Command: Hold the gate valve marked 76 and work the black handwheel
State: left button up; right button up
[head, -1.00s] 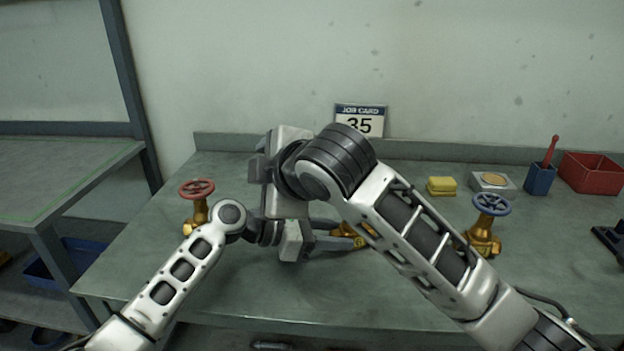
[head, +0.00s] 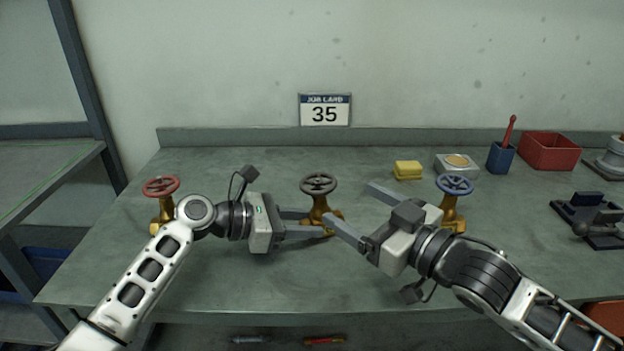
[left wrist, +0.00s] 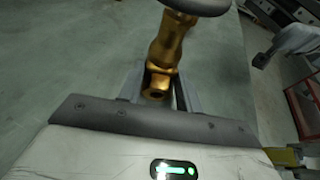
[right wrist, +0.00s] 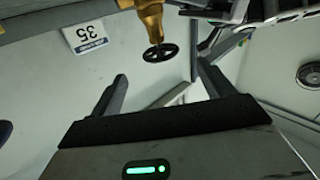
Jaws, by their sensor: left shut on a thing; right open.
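A brass gate valve (head: 318,208) with a black handwheel (head: 319,183) stands upright mid-bench. My left gripper (head: 316,223) is shut on its lower body from the left. In the left wrist view the brass body (left wrist: 168,45) sits between the fingers, its wheel cut off at the top edge. My right gripper (head: 349,202) is open and empty, just right of the valve, fingers pointing toward it. In the right wrist view the handwheel (right wrist: 160,52) lies beyond the open fingers, apart from them. I can read no 76 on the valve; the job card (head: 325,110) reads 35.
A red-wheeled valve (head: 161,187) stands at the left. A blue-wheeled valve (head: 454,186) stands close behind my right gripper. A yellow sponge (head: 407,170), a blue cup (head: 501,157) and a red bin (head: 549,151) are at the back right. The front bench is clear.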

aim_at(305, 177)
jog(key=x, duration=1.1)
jog(key=shift+c, duration=0.2)
jog(key=shift+a, duration=0.15)
jog(key=c, duration=1)
